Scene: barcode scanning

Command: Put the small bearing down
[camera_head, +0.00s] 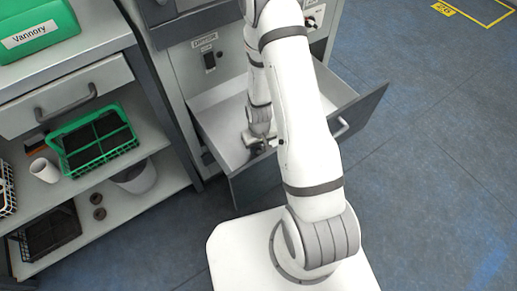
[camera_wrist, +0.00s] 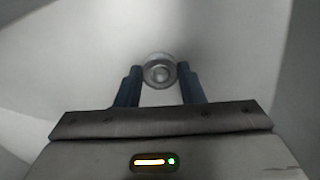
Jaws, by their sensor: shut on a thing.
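The small bearing (camera_wrist: 158,71) is a round metal ring with a lighter centre, seen in the wrist view between the tips of two blue fingers. My gripper (camera_wrist: 159,77) is shut on it. In the head view my gripper (camera_head: 258,143) is inside the open drawer (camera_head: 222,126), low over its pale floor, and my arm hides part of it. The bearing cannot be made out in the head view. I cannot tell whether it touches the drawer floor.
Drawer walls surround my gripper; the front panel (camera_head: 262,180) stands out from the grey cabinet (camera_head: 180,62). At left, a shelf unit holds a green basket (camera_head: 97,140), a white cup (camera_head: 44,170), a grey bin (camera_head: 135,178) and dark rings (camera_head: 98,206). The floor at right is clear.

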